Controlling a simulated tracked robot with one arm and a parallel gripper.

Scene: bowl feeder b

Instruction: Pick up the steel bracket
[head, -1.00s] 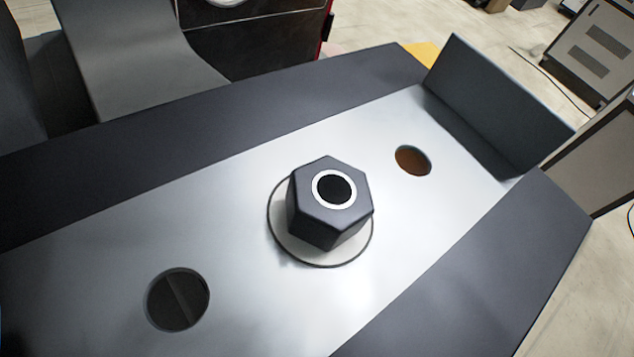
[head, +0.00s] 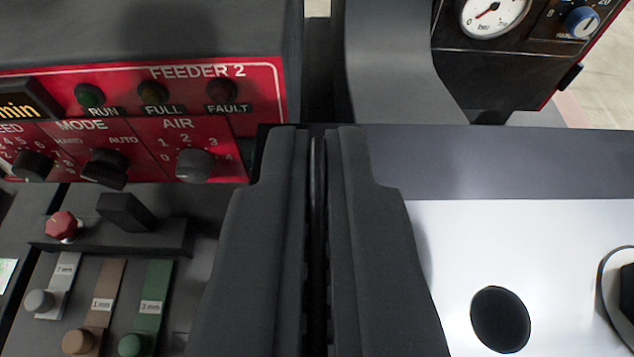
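A bright flat steel plate (head: 445,270) lies at the right, with a round dark hole (head: 500,319) in it. It may be the steel bracket, but I cannot tell for sure. A dark hex nut (head: 627,292) on a round washer is cut off by the right edge. My gripper (head: 318,140) stands in the middle, its two dark fingers side by side with only a narrow dark slit between them. I see nothing held in it. The right finger overlaps the left part of the plate, whose left end is hidden.
A red FEEDER 2 panel (head: 222,97) with lamps and knobs is at the upper left. Coloured knobbed gauge strips (head: 103,305) lie at the lower left. A grey curved chute (head: 392,60) and a pressure gauge (head: 493,14) stand behind. A dark bar (head: 520,160) runs behind the plate.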

